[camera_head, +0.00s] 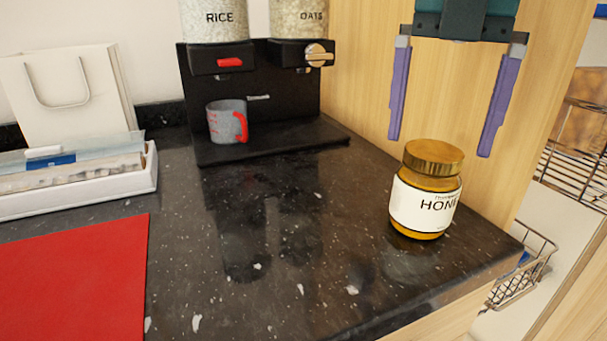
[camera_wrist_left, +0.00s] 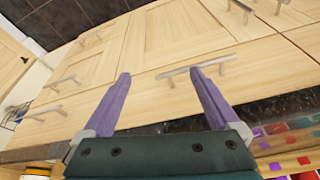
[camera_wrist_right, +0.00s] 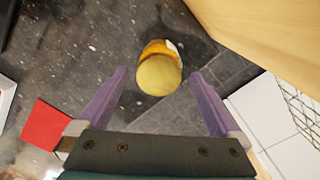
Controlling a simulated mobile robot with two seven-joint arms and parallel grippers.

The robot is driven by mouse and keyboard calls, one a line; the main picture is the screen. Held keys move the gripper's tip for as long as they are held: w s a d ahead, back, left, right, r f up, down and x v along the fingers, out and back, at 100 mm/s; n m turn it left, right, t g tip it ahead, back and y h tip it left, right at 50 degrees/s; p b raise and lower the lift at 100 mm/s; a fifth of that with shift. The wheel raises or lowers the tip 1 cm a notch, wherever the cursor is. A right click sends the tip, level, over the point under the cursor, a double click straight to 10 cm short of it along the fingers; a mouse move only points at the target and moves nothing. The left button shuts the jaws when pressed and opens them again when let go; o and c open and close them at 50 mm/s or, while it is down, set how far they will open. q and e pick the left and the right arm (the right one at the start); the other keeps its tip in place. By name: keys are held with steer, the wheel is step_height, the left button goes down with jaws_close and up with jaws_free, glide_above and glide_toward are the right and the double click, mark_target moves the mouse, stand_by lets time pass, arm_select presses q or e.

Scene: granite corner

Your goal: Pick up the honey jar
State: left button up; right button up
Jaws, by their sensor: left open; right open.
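The honey jar (camera_head: 423,200) stands upright on the dark speckled counter, near its right front corner. It has a gold lid, a white label and amber contents. My right gripper (camera_head: 438,145) is open and empty above the jar, pointing down, one purple finger to each side in the picture. In the right wrist view, the jar's lid (camera_wrist_right: 158,75) shows just beyond the fingertips of my right gripper (camera_wrist_right: 158,78), roughly centred between them, with no contact visible. My left gripper (camera_wrist_left: 158,78) is open and empty in the left wrist view, facing wooden cabinet fronts; it is outside the head view.
A black dispenser (camera_head: 255,100) with rice and oats containers stands at the back, a grey measuring cup (camera_head: 227,122) on its base. A red mat (camera_head: 70,285) and a white tray (camera_head: 80,195) lie left. A wooden panel rises behind the jar. The middle counter is clear.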

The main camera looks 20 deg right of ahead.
mark_target(438, 149)
step_height(438, 149, down, 3)
steer(key=shift+s+f, duration=0.15)
steer(key=f, duration=0.5)
steer(key=shift+s+a+f, duration=0.1)
steer(key=shift+a, duration=0.2)
steer(key=shift+c, duration=0.2)
jaws_close()
